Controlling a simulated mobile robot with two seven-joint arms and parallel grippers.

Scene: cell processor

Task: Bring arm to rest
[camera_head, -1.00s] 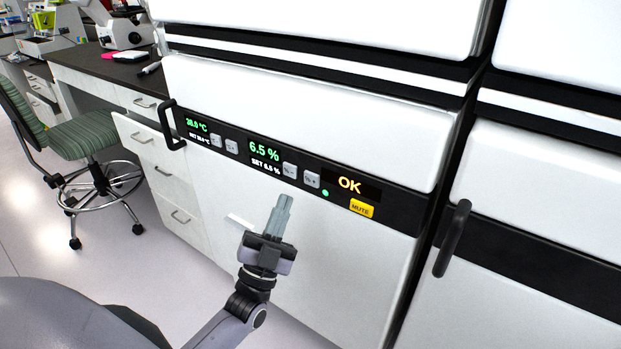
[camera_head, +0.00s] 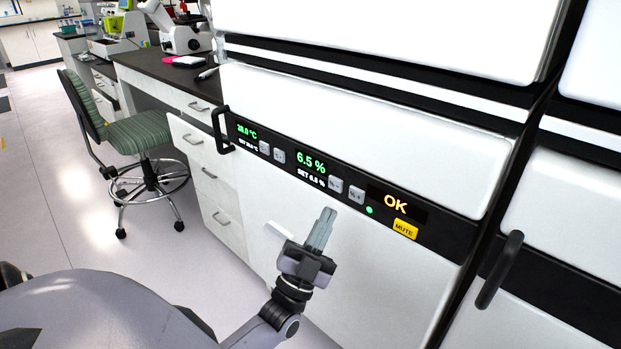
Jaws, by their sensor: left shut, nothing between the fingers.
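My left gripper (camera_head: 322,228) is at the lower middle of the head view, its arm coming up from the bottom edge. Its fingers are shut with nothing between them and point up, in front of the white lower front of the incubator (camera_head: 390,275). It is below the black control panel (camera_head: 290,160), which shows 6.5 % and OK. I cannot tell the exact gap between the fingers and the incubator front. My right gripper is not in view.
A black door handle (camera_head: 221,130) is at the panel's left end, and another handle (camera_head: 499,270) is at right. A green chair (camera_head: 139,133) stands by a dark bench (camera_head: 150,68) with a microscope (camera_head: 180,35).

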